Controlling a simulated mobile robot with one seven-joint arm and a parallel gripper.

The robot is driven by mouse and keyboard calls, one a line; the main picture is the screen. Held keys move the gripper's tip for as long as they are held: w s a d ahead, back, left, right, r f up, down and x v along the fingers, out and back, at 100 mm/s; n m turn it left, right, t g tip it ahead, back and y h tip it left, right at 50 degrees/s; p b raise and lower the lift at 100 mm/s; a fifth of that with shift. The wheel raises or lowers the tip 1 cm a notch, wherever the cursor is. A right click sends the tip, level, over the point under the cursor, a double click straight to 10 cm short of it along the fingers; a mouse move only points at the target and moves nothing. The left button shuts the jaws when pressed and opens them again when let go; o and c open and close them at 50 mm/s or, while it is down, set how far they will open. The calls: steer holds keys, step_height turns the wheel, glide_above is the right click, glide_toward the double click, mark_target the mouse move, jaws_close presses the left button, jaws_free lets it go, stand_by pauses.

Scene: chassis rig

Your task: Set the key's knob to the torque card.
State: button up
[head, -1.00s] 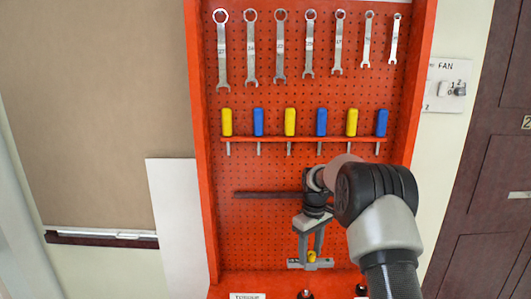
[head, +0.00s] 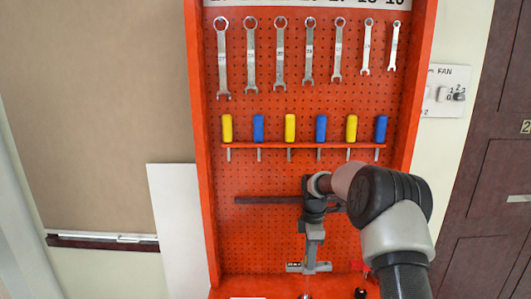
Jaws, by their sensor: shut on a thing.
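My gripper (head: 312,262) points down in front of the lower part of the red pegboard, its fingers nearly in line with the view. It is shut at a grey metal key body (head: 324,267), which lies crosswise at the fingertips. The key's yellow knob is hidden behind the fingers. A small dark window with light marks (head: 293,265) shows at the key's left end, too small to read. The torque card (head: 248,298) shows only as a pale strip at the bottom edge; its writing is out of view.
Wrenches (head: 280,50) hang across the top of the board (head: 260,240). Below them is a rack (head: 270,146) of yellow and blue screwdrivers. A dark bar (head: 268,200) lies left of my wrist. Dark round-topped items (head: 360,293) stand at the bottom. A fan switch plate is right.

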stand_by(0.4)
steer(key=shift+o, duration=0.3)
steer(key=m, duration=0.2)
steer(key=shift+m, duration=0.3)
steer(key=shift+o, duration=0.9)
steer(key=m, duration=0.3)
steer(key=shift+b, duration=0.4)
steer(key=shift+o, duration=0.7)
steer(key=m, duration=0.5)
steer(key=shift+m, duration=0.3)
steer(key=shift+o, duration=1.1)
steer(key=shift+c, duration=0.5)
